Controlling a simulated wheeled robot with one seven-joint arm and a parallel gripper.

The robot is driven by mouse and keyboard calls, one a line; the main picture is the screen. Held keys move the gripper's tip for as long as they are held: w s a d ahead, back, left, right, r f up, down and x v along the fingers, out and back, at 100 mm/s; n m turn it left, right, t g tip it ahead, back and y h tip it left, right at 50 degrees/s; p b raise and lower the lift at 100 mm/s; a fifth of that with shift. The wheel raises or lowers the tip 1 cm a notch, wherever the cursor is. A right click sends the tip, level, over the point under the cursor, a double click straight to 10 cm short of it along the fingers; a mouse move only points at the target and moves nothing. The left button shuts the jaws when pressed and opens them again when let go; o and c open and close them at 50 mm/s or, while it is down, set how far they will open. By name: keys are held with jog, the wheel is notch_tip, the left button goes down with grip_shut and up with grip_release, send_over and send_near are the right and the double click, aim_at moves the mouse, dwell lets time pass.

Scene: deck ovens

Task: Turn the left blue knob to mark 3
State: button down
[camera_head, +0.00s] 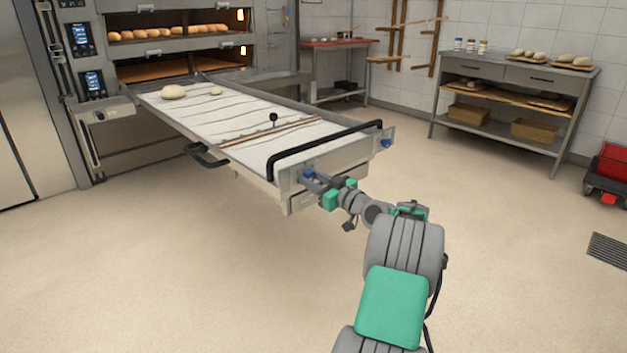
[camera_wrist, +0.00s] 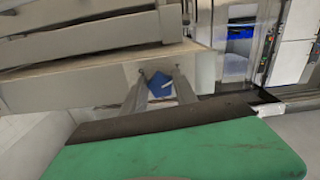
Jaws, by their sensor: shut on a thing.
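The left blue knob (camera_head: 308,174) is on the end panel of the long loader table (camera_head: 285,181). My gripper (camera_head: 312,179) reaches it from the front right, with its fingers at the knob. In the wrist view the blue knob (camera_wrist: 160,83) shows between the two grey fingers of my gripper (camera_wrist: 160,88), which are shut on it. A pale pointer line shows on the knob's face. The marks around the knob are too small to read. A second blue knob (camera_head: 386,143) is at the right end of the same panel, apart from my gripper.
A black handle bar (camera_head: 325,146) runs above the panel, close over my gripper. Dough pieces (camera_head: 174,92) lie at the table's far end, by the deck ovens (camera_head: 180,45). A shelf table (camera_head: 515,85) stands back right.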

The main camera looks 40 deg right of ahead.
jog(key=shift+r+m, duration=0.1)
jog(key=shift+m, duration=0.2)
jog(key=shift+r+m+p, duration=0.1)
jog(key=shift+m+p, duration=0.8)
jog(key=shift+p, duration=0.15)
jog(key=m+p, duration=0.2)
jog(key=m, duration=0.1)
jog(key=shift+a+m+p, duration=0.1)
jog(key=shift+m+p, duration=0.2)
jog(key=shift+p, duration=0.1)
jog(key=m+p, duration=0.4)
jog(key=m, duration=0.1)
jog(key=shift+a+r+m, duration=0.1)
jog(key=shift+m, duration=0.2)
jog(key=m+p, duration=0.3)
jog(key=m, duration=0.2)
jog(key=shift+p, duration=0.35)
jog(key=m+p, duration=0.2)
jog(key=m, duration=0.3)
jog(key=shift+m+p, duration=0.4)
jog(key=c, duration=1)
grip_release()
